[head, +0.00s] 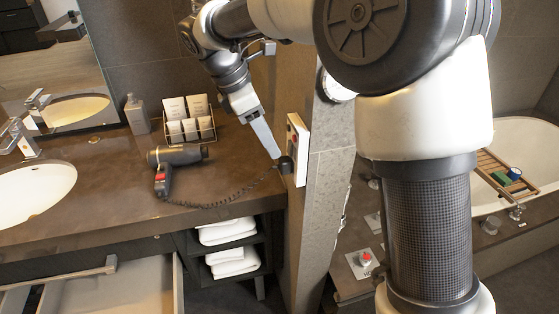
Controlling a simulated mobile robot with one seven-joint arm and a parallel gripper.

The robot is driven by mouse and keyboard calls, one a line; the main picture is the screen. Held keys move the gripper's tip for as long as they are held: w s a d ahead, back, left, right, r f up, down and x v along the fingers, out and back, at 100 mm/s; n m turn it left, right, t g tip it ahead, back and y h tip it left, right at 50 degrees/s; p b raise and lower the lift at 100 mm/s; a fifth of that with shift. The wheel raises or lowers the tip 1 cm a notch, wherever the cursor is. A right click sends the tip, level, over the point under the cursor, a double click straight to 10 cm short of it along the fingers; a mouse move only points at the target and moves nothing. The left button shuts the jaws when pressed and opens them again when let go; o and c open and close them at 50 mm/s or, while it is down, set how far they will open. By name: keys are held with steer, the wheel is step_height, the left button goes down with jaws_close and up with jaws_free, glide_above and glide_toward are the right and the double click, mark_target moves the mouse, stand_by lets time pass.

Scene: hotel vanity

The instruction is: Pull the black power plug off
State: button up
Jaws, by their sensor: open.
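The black power plug (286,165) sits at the lower part of a white wall panel (298,148) on the side of the grey pillar. A coiled black cord (225,201) runs from it across the counter to a dark hair dryer (176,156). My gripper (276,154) comes down from above, with its fingertips just above and left of the plug. Only one grey finger shows clearly, and the gap between the fingers is hidden at this angle. I cannot tell whether the fingertips touch the plug. Nothing shows held in the gripper.
A wire rack with white packets (188,122) and a grey bottle (137,114) stand at the back of the counter. A sink (35,190) is at left. Folded towels (229,232) lie on shelves below. An open drawer (115,293) juts out in front. The pillar bounds the right.

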mark_target(279, 162)
steer(key=x, duration=0.8)
steer(key=shift+b, duration=0.3)
jaws_close()
steer(key=shift+a, duration=0.25)
steer(key=shift+s+a+p, duration=0.25)
steer(key=shift+a, duration=0.5)
steer(key=shift+s+a+p, duration=0.2)
steer(key=shift+a, duration=0.55)
steer(key=shift+s+a+p, duration=0.25)
steer(key=shift+a, duration=0.5)
steer(key=shift+a, duration=0.1)
steer(key=shift+r, duration=0.1)
